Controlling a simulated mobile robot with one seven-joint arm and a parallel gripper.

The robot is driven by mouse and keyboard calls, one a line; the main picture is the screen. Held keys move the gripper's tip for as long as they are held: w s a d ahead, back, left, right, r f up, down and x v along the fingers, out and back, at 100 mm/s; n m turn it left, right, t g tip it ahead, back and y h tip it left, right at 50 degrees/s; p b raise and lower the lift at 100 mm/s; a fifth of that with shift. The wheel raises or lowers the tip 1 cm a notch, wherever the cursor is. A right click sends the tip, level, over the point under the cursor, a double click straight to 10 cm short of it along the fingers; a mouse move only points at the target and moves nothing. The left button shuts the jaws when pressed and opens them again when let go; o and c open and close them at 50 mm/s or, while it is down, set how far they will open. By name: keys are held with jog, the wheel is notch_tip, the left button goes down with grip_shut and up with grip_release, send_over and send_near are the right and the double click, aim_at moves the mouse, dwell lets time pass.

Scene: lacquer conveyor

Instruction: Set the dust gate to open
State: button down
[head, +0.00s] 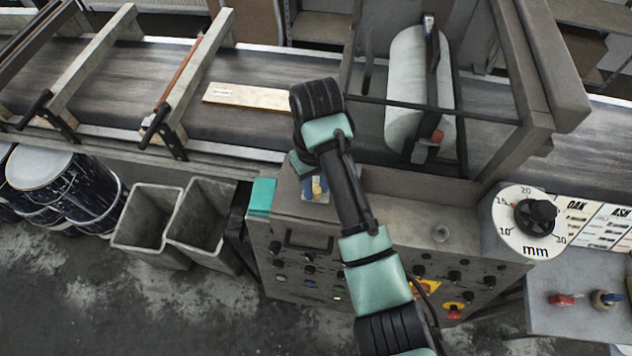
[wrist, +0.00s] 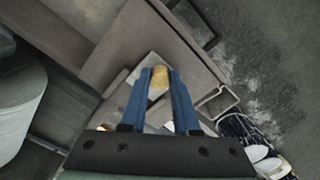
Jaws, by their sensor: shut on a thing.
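My gripper (head: 316,193) is low over the left end of the control cabinet's top in the head view. In the wrist view its two blue fingers (wrist: 158,84) are shut on a yellowish round knob (wrist: 158,80), one finger on each side. A pale grey plate (wrist: 150,62) shows around the knob. The knob appears to be the dust gate's handle, but no label for it is readable. The gate's opening is hidden, so I cannot tell its position. My forearm covers part of the cabinet top in the head view.
The control cabinet (head: 290,238) has several knobs and buttons on its front. A mm dial (head: 535,215) is at the right. A pale board (head: 250,97) lies on the dark conveyor (head: 265,70). Two grey bins (head: 150,225) and dark drums (head: 70,195) stand at the left.

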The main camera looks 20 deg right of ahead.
aim_at(314, 189)
jog(key=c, duration=0.9)
grip_release()
jog(key=shift+s+a+f, duration=0.1)
jog(key=shift+a+f, duration=0.05)
jog(key=shift+a, duration=0.05)
jog(key=shift+d, duration=0.1)
notch_tip(314, 189, up, 13)
jog(key=p, duration=0.7)
jog(key=shift+w, duration=0.2)
